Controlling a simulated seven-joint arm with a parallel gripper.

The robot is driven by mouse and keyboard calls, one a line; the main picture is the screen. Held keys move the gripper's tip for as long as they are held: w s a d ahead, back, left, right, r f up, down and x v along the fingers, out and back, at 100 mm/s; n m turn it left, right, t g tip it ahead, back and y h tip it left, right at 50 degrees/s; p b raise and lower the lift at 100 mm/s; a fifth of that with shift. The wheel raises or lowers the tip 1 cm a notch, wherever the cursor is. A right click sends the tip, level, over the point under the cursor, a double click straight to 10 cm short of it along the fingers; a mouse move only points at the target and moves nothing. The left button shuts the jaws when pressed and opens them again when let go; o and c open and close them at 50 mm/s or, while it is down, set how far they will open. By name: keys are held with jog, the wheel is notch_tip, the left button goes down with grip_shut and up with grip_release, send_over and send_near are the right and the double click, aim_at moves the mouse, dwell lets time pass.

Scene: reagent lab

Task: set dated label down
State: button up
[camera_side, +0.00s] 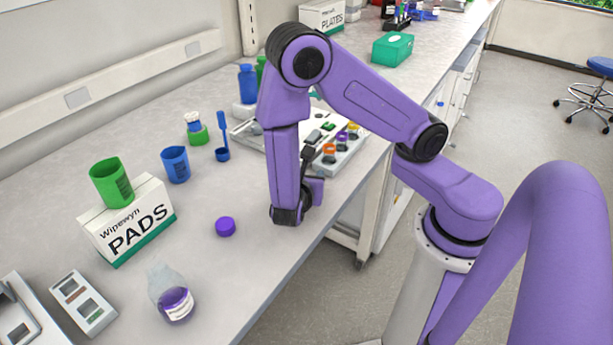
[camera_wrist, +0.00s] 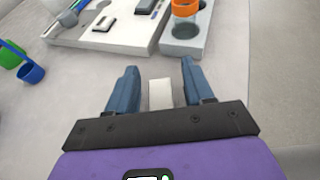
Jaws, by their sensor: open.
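The dated label (camera_wrist: 160,94) shows in the wrist view as a small plain white piece between my fingers, over the grey bench top. No writing on it can be made out. My gripper (camera_wrist: 159,68) is open, with a gap between the label and each blue finger. In the side view my gripper (camera_side: 297,212) points down, low over the bench near its front edge. I cannot make out the label in the side view.
A clear bottle (camera_side: 172,297) with purple contents, a purple cap (camera_side: 225,226) and a PADS box (camera_side: 128,222) bearing a green cup stand left of my gripper. A grey rack (camera_wrist: 187,38) with an orange-rimmed vial (camera_wrist: 185,8) is just beyond my fingers.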

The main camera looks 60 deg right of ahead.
jog(key=shift+r, duration=0.1)
jog(key=shift+s+a+r, duration=0.1)
jog(key=shift+a+r, duration=0.05)
jog(key=shift+a, duration=0.1)
jog(key=v, duration=1.1)
jog(key=shift+s, duration=0.1)
jog(key=s+d+r+m+g+y, duration=0.2)
jog(key=s+r+m+y, duration=0.1)
jog(key=s+m+y, duration=0.2)
jog(key=s+d+r+m+g+y, duration=0.2)
jog(key=s+r+m+g+y, duration=0.1)
jog(key=s+y, duration=0.4)
jog(key=shift+s+r+m+y, duration=0.4)
jog(key=shift+s+r+m, duration=0.25)
jog(key=shift+m, duration=0.35)
